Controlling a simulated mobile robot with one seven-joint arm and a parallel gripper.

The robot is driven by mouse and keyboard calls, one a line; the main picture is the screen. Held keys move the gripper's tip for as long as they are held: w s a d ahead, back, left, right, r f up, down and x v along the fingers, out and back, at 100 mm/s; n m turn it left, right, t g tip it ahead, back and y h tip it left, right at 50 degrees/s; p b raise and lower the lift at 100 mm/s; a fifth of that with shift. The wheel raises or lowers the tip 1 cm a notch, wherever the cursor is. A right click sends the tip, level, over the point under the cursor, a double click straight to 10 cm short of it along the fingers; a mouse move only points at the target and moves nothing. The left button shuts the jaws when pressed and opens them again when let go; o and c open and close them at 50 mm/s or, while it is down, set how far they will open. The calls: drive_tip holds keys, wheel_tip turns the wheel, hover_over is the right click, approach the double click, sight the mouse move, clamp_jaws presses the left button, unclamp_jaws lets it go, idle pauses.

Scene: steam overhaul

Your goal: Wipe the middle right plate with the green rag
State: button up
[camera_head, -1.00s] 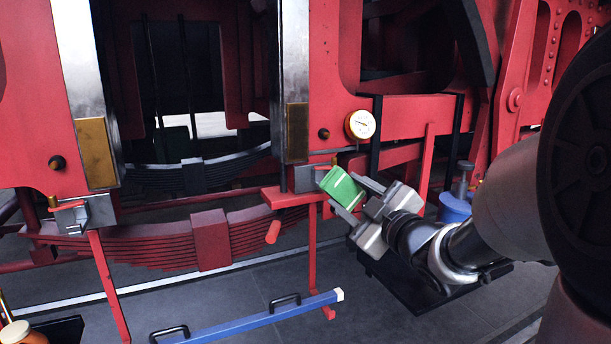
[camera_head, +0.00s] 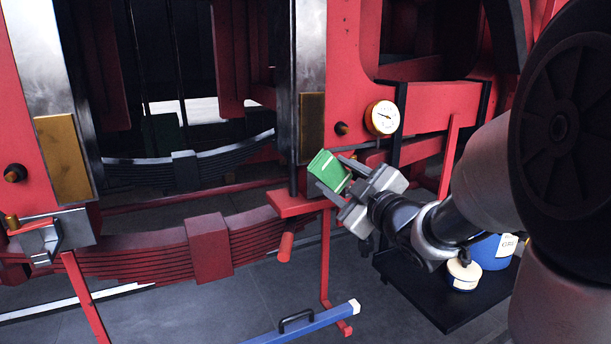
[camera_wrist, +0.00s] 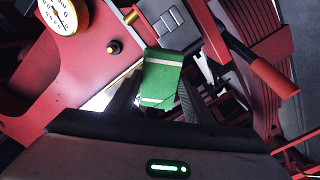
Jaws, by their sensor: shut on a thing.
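My gripper (camera_head: 336,178) is shut on the green rag (camera_head: 326,168), a folded block with a pale stripe. In the wrist view the rag (camera_wrist: 172,82) sticks out between the fingers, in front of the red frame. A brass plate (camera_head: 312,122) on the right upright looks like the middle right plate. The rag is just below and right of it in the head view; I cannot tell the depth gap, and no contact shows. Another brass plate (camera_head: 63,158) is on the left upright. I cannot make out the right plate in the wrist view.
A round gauge (camera_head: 382,118) and a dark knob (camera_head: 341,128) stand out from the red frame near my gripper. A red bracket (camera_head: 297,203) is below. A blue bar (camera_head: 315,322) is low in front. A blue can (camera_head: 490,251) stands on a black cart (camera_head: 440,300).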

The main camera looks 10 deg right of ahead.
sight(322, 149)
drive_tip(key=shift+x, duration=2.5)
drive_tip(key=shift+x, duration=1)
drive_tip(key=shift+r, duration=0.15)
drive_tip(key=shift+s+r+p, duration=0.15)
drive_tip(key=shift+r+p, duration=0.9)
drive_tip(key=shift+r, duration=0.75)
drive_tip(key=shift+r+p, duration=3.6)
drive_tip(key=shift+r, duration=2.35)
drive_tip(key=shift+f+b, duration=7.9)
drive_tip(key=shift+f, duration=0.05)
